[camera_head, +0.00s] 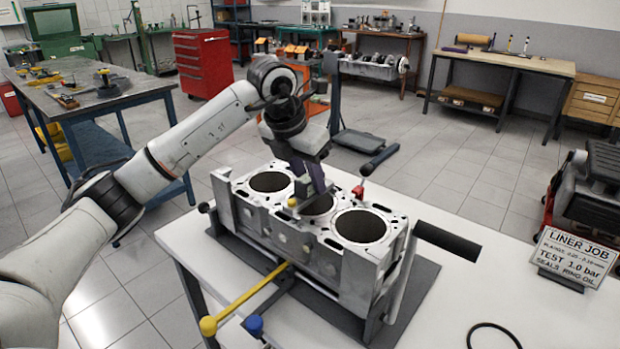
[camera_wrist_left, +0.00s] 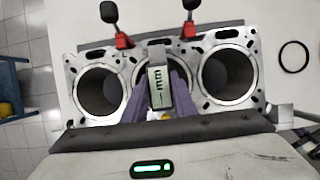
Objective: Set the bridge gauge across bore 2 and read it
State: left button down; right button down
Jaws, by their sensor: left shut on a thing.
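The grey engine block (camera_head: 345,265) sits on the white table with three bores in a row. My left gripper (camera_head: 318,190) points down over the middle bore, bore 2 (camera_head: 318,205). In the left wrist view, the left gripper (camera_wrist_left: 160,98) is shut on the bridge gauge (camera_wrist_left: 158,85), a narrow piece with a pale display marked "mm". The gauge lies over the middle bore; its digits are too small to read, and I cannot tell whether its feet touch the deck. The gripper hides part of the bore and the gauge in the head view. My right gripper is not in view.
Two red clamps with black handles (camera_wrist_left: 123,40) (camera_wrist_left: 189,30) stand along the block's edge. A yellow-knobbed lever (camera_head: 245,300) sticks out in front. A black ring (camera_head: 493,335) and a "LINER JOB" sign (camera_head: 577,256) are on the table at right.

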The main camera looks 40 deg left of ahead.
pick_arm(q)
jog(key=c, duration=1.4)
grip_release()
jog(key=shift+o, duration=0.2)
jog(key=v, duration=1)
jog(key=shift+r, duration=0.2)
